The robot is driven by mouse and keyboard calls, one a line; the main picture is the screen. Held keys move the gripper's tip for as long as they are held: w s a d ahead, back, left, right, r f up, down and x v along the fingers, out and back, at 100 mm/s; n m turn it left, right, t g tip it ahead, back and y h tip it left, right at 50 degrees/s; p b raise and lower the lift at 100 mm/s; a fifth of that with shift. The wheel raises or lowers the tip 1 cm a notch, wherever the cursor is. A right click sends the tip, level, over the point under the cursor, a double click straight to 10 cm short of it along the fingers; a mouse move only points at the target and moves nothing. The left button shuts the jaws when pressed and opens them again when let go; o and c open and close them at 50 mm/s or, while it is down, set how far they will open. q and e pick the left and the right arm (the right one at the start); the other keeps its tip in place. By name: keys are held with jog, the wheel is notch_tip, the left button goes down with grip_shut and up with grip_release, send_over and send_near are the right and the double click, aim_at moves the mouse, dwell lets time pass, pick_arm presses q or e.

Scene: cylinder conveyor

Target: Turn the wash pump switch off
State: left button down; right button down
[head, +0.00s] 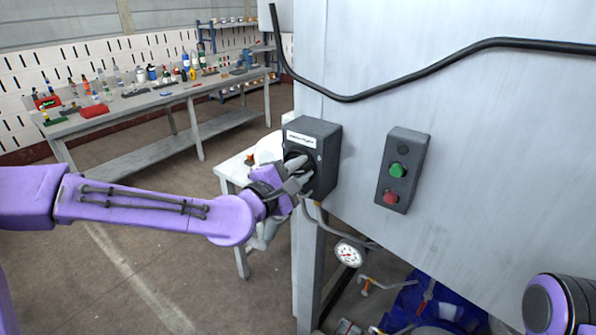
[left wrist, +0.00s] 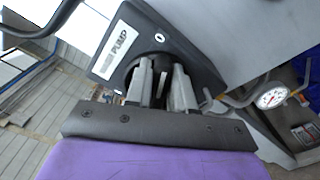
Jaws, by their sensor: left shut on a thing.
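The wash pump switch is a dark grey box (head: 326,145) with a white label, fixed at the left edge of the pale grey cabinet. The box (left wrist: 200,62) also shows in the left wrist view, its label reading "PUMP". Its black round knob sits on the front, largely hidden by my fingers. My left gripper (head: 298,174) is at the box front, shut on the knob; in the left wrist view its two fingers (left wrist: 161,88) stand on either side of the knob's handle. My right gripper is out of view; only part of my right arm shows at lower right.
A control box with a green button (head: 397,170) and a red button (head: 390,197) is right of the switch. A black cable (head: 420,69) crosses the cabinet above. A pressure gauge (head: 349,254) hangs below. A cluttered workbench (head: 135,103) stands at the back left.

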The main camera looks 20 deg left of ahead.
pick_arm(q)
jog(key=m, duration=0.2)
jog(key=f+m+b, duration=0.1)
jog(key=m, duration=0.2)
jog(key=shift+d+f, duration=0.1)
jog(key=shift+d, duration=0.05)
jog(key=shift+m, duration=0.4)
jog(key=c, duration=1.1)
grip_release()
jog(key=shift+o, duration=0.2)
jog(key=shift+s, duration=0.1)
